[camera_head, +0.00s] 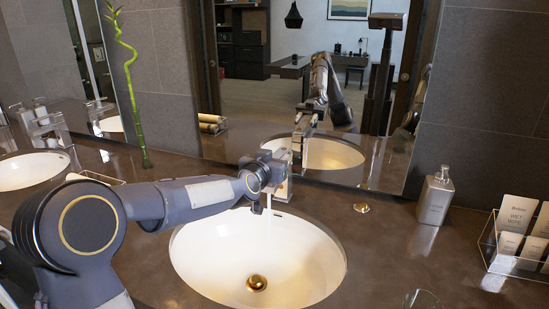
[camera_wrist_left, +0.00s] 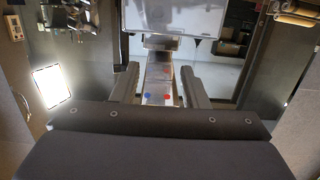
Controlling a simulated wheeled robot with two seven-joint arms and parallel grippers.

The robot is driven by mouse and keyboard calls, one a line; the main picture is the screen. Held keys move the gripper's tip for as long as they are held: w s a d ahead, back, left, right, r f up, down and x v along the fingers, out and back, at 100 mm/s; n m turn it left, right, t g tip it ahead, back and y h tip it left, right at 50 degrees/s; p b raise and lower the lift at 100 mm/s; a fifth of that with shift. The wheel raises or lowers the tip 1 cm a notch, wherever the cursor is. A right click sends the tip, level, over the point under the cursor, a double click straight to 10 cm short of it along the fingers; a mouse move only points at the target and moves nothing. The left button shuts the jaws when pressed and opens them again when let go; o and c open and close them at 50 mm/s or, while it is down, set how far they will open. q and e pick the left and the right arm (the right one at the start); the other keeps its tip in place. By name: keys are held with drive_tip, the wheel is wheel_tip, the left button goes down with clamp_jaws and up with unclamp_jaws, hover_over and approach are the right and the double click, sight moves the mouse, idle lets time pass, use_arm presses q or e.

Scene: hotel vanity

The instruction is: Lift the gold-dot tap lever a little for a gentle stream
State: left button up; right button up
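The tap (camera_head: 281,188) stands at the back rim of the white basin (camera_head: 200,262), partly hidden by my left gripper (camera_head: 268,172). A thin line of water appears to fall from its spout toward the drain. In the left wrist view, my left gripper (camera_wrist_left: 160,74) has its two fingers apart, one on each side of the tap's pale lever (camera_wrist_left: 159,80). A narrow gap shows on both sides of it. A blue dot and a red dot show on the tap; I cannot make out a gold dot. My right gripper is not in view.
A mirror (camera_head: 240,110) close behind the tap reflects my arm. A soap bottle (camera_head: 435,200) and a wire rack of packets (camera_head: 515,240) stand at right. A bamboo stalk (camera_head: 136,95) and a second basin (camera_head: 30,172) are at left. A clear glass (camera_head: 422,299) is at the front.

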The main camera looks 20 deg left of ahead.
use_arm(q)
drive_tip(key=shift+o, duration=0.9)
drive_tip(key=s+r, duration=0.1)
drive_tip(key=s, duration=0.6)
drive_tip(key=shift+s+d, duration=0.2)
drive_tip(key=shift+s, duration=0.2)
drive_tip(key=s+d+f+g+h+p, duration=0.1)
drive_tip(key=s+d+f+g+p, duration=0.1)
drive_tip(key=s, duration=0.9)
drive_tip(key=s+d+f+g+h+p, duration=0.2)
drive_tip(key=s+d+f+g+p, duration=0.1)
drive_tip(key=s, duration=0.8)
drive_tip(key=s+d+f+n+g+h+p, duration=0.1)
drive_tip(key=s+d+g, duration=0.3)
drive_tip(key=s, duration=0.7)
drive_tip(key=shift+f+g+h+p, duration=0.3)
drive_tip(key=shift+f+g+p, duration=0.5)
drive_tip(key=shift+f+g, duration=0.1)
